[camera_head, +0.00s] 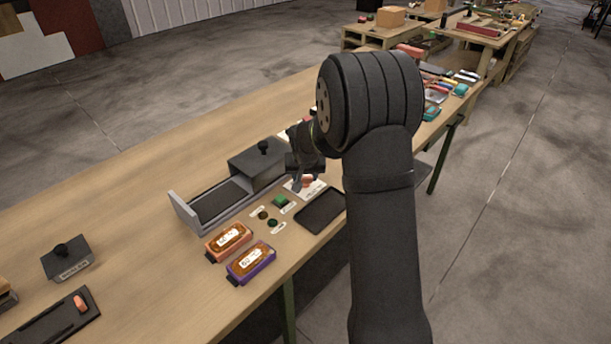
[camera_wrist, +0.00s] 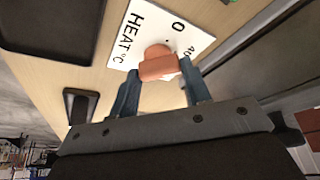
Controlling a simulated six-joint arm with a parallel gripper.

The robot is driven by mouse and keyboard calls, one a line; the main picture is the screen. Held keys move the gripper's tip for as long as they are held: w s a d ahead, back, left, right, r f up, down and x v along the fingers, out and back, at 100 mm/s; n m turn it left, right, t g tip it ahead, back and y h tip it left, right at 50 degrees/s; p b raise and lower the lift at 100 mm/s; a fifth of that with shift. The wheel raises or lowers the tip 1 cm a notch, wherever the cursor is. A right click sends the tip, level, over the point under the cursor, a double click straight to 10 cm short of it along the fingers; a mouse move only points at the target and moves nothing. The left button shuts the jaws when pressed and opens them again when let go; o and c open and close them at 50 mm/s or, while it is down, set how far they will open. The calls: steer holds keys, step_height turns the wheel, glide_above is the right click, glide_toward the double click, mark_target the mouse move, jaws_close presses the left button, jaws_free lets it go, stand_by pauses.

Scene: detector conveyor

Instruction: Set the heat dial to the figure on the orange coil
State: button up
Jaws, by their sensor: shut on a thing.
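The heat dial is a salmon knob (camera_wrist: 158,64) on a white card (camera_wrist: 120,22) printed "HEAT °C", with a 0 and a partly hidden figure starting with 4. My gripper (camera_wrist: 160,80) is shut on the knob, one blue-grey finger on each side. In the head view my gripper (camera_head: 302,181) is low over the white card (camera_head: 316,189). The orange coil (camera_head: 228,239) lies on the bench with a white label whose figure is too small to read surely. A purple coil (camera_head: 252,261) lies beside it, also with a white label.
A grey conveyor tray (camera_head: 182,206) with a dark box (camera_head: 254,166) stands behind the card. A green button (camera_head: 281,201) and small dark knobs lie left of it. A black tray (camera_head: 322,212) is at its right. A dark block (camera_head: 67,257) stands far left.

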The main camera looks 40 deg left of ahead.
steer(key=m+h, duration=0.1)
steer(key=m, duration=0.2)
steer(key=m+t+h, duration=0.1)
steer(key=m, duration=0.3)
steer(key=shift+s+a+h, duration=0.1)
steer(key=shift+a+h, duration=0.1)
steer(key=shift+h, duration=0.1)
steer(key=m+h, duration=0.1)
steer(key=m, duration=0.2)
steer(key=shift+a+m, duration=0.1)
steer(key=shift+m, duration=0.3)
steer(key=shift+m+h, duration=0.9)
steer(key=shift+m, duration=0.9)
steer(key=shift+g, duration=0.3)
steer(key=o, duration=1)
steer(key=shift+a+r, duration=0.1)
steer(key=v, duration=1.7)
steer(key=shift+s, duration=0.1)
